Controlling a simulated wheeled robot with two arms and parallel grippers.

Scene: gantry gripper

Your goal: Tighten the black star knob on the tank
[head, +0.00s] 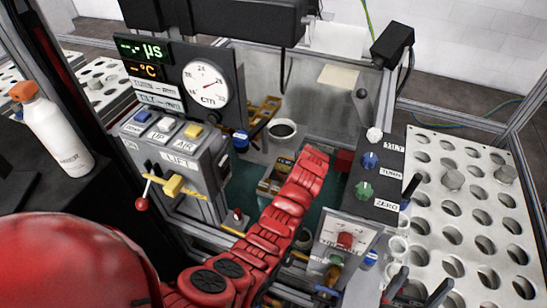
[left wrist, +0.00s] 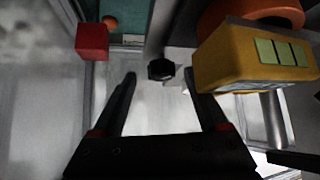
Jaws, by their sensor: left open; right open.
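In the left wrist view a small black knob (left wrist: 161,69) with a faceted edge sits on a pale surface. It shows in the gap between the fingertips of my left gripper (left wrist: 160,80). The gripper is open, one finger on each side; whether a finger touches the knob cannot be told. In the head view my red left arm reaches forward into the middle of the station, and I cannot make out its gripper or the black knob there. My right gripper (head: 424,279) is open and empty at the bottom right, in front of the perforated plate.
A yellow block (left wrist: 255,60) with pale green squares stands close right of the left gripper, by an orange round part (left wrist: 250,15). A red block (left wrist: 92,42) is to the left. In the head view, a lift panel (head: 175,155) and a knob panel (head: 372,180) flank my arm.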

